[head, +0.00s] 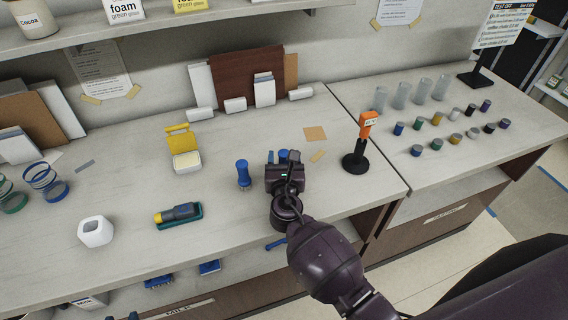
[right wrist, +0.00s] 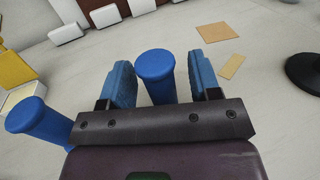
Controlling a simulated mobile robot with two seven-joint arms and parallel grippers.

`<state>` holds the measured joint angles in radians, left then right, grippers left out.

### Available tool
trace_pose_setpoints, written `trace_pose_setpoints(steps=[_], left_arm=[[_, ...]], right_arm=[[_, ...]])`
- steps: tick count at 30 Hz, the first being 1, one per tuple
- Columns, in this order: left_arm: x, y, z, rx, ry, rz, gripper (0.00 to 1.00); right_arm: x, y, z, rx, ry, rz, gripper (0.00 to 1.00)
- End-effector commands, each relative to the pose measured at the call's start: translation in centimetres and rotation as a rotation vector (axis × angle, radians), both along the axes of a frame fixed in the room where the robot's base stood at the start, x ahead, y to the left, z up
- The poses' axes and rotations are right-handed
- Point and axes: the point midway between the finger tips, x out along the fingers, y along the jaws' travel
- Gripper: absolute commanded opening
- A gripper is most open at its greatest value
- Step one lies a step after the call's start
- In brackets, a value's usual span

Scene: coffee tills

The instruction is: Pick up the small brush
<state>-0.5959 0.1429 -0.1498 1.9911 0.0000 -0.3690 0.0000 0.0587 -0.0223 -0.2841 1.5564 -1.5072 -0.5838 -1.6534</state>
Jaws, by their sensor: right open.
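My right gripper (head: 283,157) is over the counter in the head view, with its jaws open. In the right wrist view, a blue round-topped handle (right wrist: 155,72) stands between the two blue finger pads of the gripper (right wrist: 161,75), with a gap on each side. It looks like a brush handle; its lower end is hidden. A second blue upright handle (head: 243,174) stands just left of the gripper, and it also shows at lower left in the right wrist view (right wrist: 38,121). I cannot tell for sure which is the small brush. My left gripper is not in view.
An orange device on a black stand (head: 355,160) is close to the right of the gripper. Boards lean against the back wall.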

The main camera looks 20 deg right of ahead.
Motion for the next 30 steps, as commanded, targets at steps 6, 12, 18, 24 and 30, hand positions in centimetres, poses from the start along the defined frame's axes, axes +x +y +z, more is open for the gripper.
trace_pose_setpoints(steps=[6, 12, 18, 24, 30], left_arm=[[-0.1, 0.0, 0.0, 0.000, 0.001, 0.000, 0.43], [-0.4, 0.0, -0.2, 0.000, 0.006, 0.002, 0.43], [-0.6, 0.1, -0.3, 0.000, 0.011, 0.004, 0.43], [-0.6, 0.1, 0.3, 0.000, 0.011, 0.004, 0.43], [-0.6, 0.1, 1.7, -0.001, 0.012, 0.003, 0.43]], right_arm=[[0.0, 0.0, 0.0, 0.000, 0.000, 0.000, 0.31], [0.0, 0.0, 0.0, 0.000, 0.000, 0.000, 0.03], [0.0, 0.0, 0.1, 0.000, 0.000, 0.000, 0.03], [0.0, 0.0, 1.5, 0.002, -0.002, -0.001, 0.03], [0.0, 0.0, 5.8, 0.003, -0.003, 0.000, 0.03]])
